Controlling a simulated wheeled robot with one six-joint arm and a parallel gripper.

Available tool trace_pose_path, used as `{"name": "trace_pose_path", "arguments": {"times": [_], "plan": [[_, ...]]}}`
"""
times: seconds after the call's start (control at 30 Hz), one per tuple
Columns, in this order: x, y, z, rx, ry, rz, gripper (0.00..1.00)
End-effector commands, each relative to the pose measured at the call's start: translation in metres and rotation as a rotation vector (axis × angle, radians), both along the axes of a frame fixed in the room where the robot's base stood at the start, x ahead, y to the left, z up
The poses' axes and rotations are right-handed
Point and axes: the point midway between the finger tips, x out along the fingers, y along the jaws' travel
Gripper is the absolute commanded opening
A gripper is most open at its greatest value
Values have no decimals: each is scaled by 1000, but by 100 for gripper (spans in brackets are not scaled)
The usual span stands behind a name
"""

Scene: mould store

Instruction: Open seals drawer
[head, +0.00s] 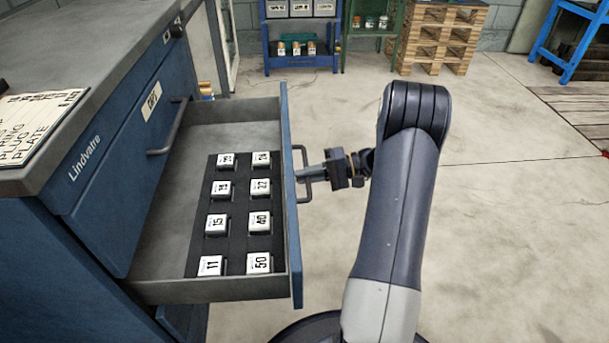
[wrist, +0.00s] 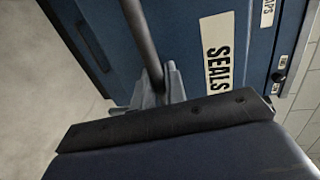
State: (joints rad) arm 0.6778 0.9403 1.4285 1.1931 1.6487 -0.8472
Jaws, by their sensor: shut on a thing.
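The seals drawer (head: 215,289) is pulled well out of the blue cabinet in the head view. A dark insert with several numbered white blocks (head: 260,223) lies inside. In the wrist view, its blue front (wrist: 187,45) carries a "SEALS" label (wrist: 218,55). My gripper (head: 312,174) is at the drawer's outer face, shut on the bar handle (head: 304,157). The wrist view shows my gripper's fingers (wrist: 159,86) around the handle bar (wrist: 142,38); part of the fingers is hidden behind my wrist.
The drawer above, labelled "CAPS" (head: 151,98), is shut, with its own handle (head: 170,130). A printed board (head: 35,125) lies on the cabinet top. A blue rack (head: 300,50) and wooden pallets (head: 440,38) stand at the back.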

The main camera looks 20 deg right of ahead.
Motion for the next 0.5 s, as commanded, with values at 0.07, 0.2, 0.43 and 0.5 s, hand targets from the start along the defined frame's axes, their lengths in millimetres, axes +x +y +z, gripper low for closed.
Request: {"name": "trace_pose_path", "arguments": {"times": [0.07, 0.2, 0.43, 0.5], "plan": [[0, 0, -1, 0, 2, 2, 0], [0, 0, -1, 0, 2, 2, 16], [0, 0, 0, -1, 0, 0, 17], [-1, -2, 1, -1, 0, -1, 17]]}}
